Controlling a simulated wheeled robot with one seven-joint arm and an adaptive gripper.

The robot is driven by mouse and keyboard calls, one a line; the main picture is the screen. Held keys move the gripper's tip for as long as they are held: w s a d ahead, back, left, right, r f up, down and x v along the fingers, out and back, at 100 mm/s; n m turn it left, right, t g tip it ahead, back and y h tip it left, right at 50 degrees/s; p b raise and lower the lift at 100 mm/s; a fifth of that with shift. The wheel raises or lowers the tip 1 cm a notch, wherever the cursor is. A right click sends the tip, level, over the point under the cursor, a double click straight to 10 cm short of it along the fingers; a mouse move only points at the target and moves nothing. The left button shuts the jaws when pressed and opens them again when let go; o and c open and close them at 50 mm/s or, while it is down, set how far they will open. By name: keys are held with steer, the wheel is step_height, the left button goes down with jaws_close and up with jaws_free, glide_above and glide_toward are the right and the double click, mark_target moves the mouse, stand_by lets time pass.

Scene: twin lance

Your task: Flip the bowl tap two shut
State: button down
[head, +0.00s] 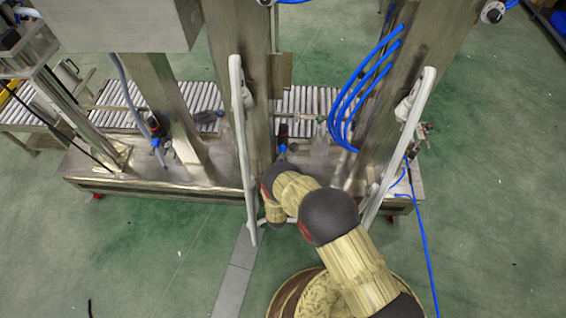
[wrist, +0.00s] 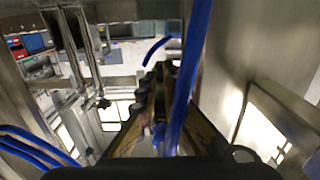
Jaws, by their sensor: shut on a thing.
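A small tap with a blue part (head: 282,147) and a dark, reddish top shows in the head view, low between the two middle steel posts, just beyond the end of my arm. I cannot read a label that says it is bowl tap two. My gripper (wrist: 158,100) reaches forward in the wrist view, with its dark fingers close together. A narrow blue piece (wrist: 159,136) shows between the fingers, and I take it to be the tap's handle. In the head view my arm hides the fingertips, and the handle's angle cannot be told.
Steel posts (head: 242,75) rise close on both sides. Pale upright bars (head: 240,140) flank my arm. Blue hoses (head: 365,85) loop at the right post, and a blue strand (wrist: 190,75) crosses the wrist view. A roller conveyor (head: 300,100) lies behind. Green floor is open in front.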

stand_by(0.4)
steer(key=c, duration=2.1)
jaws_free()
steer(key=shift+o, duration=0.6)
steer(key=shift+s, duration=0.1)
steer(key=s, duration=1.1)
steer(key=shift+s+a, duration=0.35)
steer(key=shift+s, duration=0.05)
steer(key=shift+f, duration=0.1)
